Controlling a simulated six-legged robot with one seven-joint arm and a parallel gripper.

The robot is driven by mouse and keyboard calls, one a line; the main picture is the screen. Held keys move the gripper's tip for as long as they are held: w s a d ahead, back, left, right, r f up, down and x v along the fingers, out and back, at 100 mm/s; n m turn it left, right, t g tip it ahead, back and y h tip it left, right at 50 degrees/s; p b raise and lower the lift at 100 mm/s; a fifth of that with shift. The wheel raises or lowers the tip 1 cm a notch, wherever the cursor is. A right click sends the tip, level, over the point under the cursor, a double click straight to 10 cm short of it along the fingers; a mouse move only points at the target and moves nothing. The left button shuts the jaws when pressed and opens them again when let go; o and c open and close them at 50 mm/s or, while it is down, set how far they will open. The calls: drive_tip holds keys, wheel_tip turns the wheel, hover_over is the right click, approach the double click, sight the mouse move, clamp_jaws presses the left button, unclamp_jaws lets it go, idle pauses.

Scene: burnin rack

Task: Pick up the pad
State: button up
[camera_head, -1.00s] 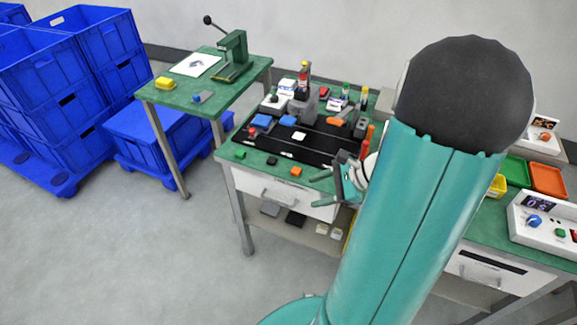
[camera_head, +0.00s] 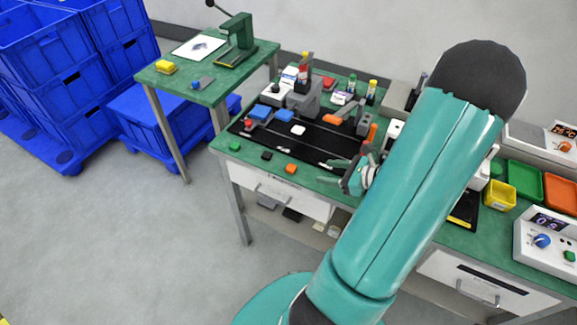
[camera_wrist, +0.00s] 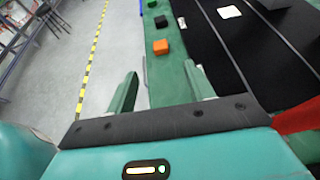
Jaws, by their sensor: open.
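A small flat white square, which looks like the pad (camera_head: 298,130), lies on the black surface of the green bench. It also shows at the top of the wrist view (camera_wrist: 229,12). My gripper (camera_head: 335,172) is near the bench's front edge, to the right of and nearer than the white square. In the wrist view my gripper's two fingers (camera_wrist: 160,76) are spread apart with nothing between them. Part of the bench is hidden behind my arm.
Small orange (camera_head: 291,168), black (camera_head: 266,155) and green (camera_head: 234,146) blocks lie along the bench's front strip. A grey clamp-like fixture (camera_head: 304,97) and bottles stand behind the white square. Blue crates (camera_head: 50,50) are stacked at left. Floor in front is clear.

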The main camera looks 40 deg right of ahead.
sight(291, 167)
drive_tip(key=x, duration=1.2)
drive_tip(key=shift+f, duration=0.1)
drive_tip(key=c, duration=1)
